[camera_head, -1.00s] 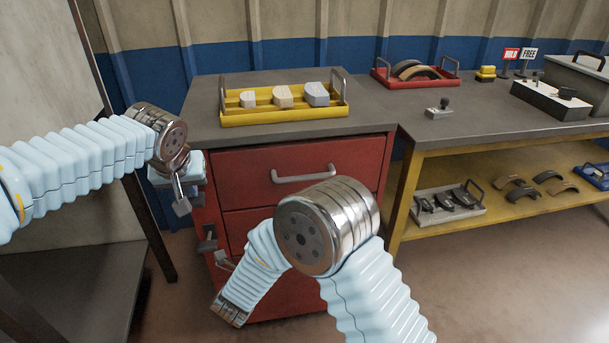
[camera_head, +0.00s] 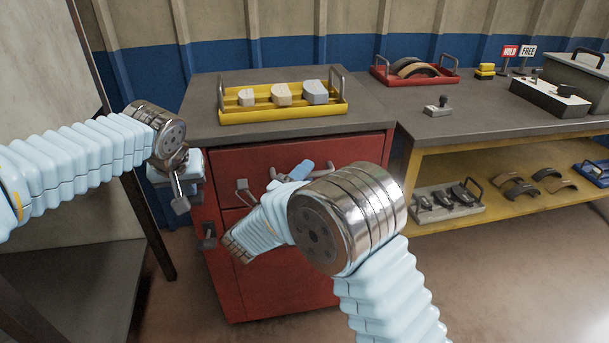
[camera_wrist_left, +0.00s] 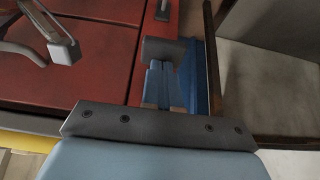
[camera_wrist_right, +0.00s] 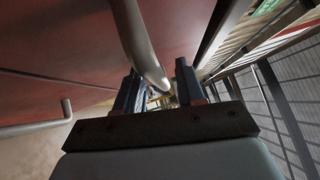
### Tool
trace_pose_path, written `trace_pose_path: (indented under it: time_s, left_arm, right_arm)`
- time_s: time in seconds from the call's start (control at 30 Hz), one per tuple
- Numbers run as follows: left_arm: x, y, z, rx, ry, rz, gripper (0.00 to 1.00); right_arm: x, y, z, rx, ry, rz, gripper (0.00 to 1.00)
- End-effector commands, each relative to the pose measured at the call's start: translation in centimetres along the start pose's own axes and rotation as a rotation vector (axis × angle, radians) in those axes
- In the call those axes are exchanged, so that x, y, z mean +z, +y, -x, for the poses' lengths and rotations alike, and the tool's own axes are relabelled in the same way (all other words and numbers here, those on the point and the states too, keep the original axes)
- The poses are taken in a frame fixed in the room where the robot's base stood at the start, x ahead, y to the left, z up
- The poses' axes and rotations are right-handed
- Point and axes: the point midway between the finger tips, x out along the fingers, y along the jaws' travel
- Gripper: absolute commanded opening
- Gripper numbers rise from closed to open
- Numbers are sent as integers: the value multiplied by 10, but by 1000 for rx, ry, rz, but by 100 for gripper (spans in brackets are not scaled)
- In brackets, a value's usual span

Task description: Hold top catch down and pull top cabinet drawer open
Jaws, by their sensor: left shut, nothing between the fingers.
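The red cabinet (camera_head: 235,285) has its top drawer (camera_head: 350,155) shut. Its grey bar handle (camera_wrist_right: 132,35) shows in the right wrist view, passing between the two fingers of my right gripper (camera_wrist_right: 158,85), which is open around it. In the head view my right gripper (camera_head: 297,172) is at the drawer front and covers much of the handle. My left gripper (camera_wrist_left: 172,80) is shut and empty, its fingertips against or very near the grey top catch (camera_wrist_left: 160,50) at the cabinet's left edge; contact cannot be told. In the head view my left wrist hides this catch.
A lower catch (camera_head: 208,237) sits below on the cabinet's left edge. A yellow tray (camera_head: 285,114) with several blocks stands on the cabinet top. A workbench (camera_head: 465,122) adjoins at right; a dark table (camera_head: 85,285) stands at left.

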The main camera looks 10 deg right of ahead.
Motion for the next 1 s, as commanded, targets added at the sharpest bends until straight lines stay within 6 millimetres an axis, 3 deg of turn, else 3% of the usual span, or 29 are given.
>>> trace_pose_path:
  time_s: [0.33,0.6,0.87,1.0]
  left_arm:
    - [1,0,-1,-2,-3,0,0]
    - [1,0,-1,-2,-3,0,0]
    - [1,0,-1,-1,-3,0,0]
    - [1,0,-1,-1,-2,0,0]
  right_arm:
    - [0,0,-6,0,-1,1,38]
    - [0,0,-5,0,-1,1,0]
    - [0,0,-5,1,-1,1,0]
    - [-11,-2,7,3,-1,2,0]
